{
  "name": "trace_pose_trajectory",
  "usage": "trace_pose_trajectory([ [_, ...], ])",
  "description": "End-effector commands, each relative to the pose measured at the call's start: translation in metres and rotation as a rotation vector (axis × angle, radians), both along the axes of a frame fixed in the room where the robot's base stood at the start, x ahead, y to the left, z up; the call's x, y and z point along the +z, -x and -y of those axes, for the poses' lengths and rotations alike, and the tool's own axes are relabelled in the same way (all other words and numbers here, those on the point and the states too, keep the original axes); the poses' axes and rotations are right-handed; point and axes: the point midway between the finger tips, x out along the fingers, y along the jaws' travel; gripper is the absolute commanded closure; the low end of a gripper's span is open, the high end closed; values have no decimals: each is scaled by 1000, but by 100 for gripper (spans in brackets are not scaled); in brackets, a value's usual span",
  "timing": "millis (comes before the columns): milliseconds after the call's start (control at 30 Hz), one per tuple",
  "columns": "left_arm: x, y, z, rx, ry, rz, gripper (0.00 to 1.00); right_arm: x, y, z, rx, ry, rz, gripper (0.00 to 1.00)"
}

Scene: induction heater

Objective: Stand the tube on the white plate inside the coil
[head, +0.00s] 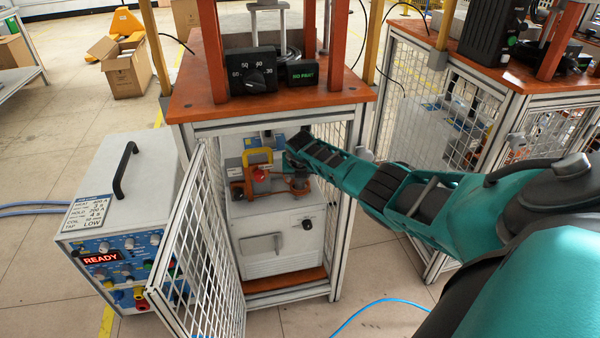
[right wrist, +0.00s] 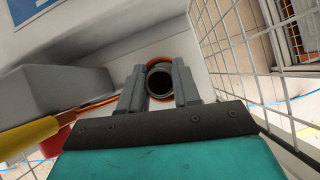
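The tube (right wrist: 160,82) is dark and hollow, seen end-on in the right wrist view. My right gripper (right wrist: 161,92) has a finger against each side of it and appears shut on it. The copper coil (right wrist: 158,62) shows as an orange ring around the tube, partly covered by the fingers. In the head view my right gripper (head: 297,162) reaches into the open cabinet, above the copper coil (head: 300,186). The white plate and the tube's lower end are hidden, so I cannot tell whether they touch. My left gripper is not in view.
The mesh door (head: 200,245) stands open at the cabinet's left. A yellow handle (head: 257,154) and red knob (head: 259,174) sit beside the coil. The power unit (head: 115,215) on the left reads READY. Mesh walls and the orange top (head: 200,98) bound the space.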

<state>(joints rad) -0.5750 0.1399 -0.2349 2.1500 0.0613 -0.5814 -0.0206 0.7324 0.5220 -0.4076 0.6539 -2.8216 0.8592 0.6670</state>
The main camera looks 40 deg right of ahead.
Motion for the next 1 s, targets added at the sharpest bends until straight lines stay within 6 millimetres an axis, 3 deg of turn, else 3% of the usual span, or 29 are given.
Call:
trace_pose_trajectory([
  [267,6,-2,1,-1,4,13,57,1,0,0,0,1,1,44],
  [633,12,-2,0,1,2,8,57,10,0,0,1,0,1,44],
  [867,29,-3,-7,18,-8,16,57,38,13,-10,3,2,-1,44],
  [1000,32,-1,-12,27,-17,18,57,34,30,-24,4,1,-3,44],
])
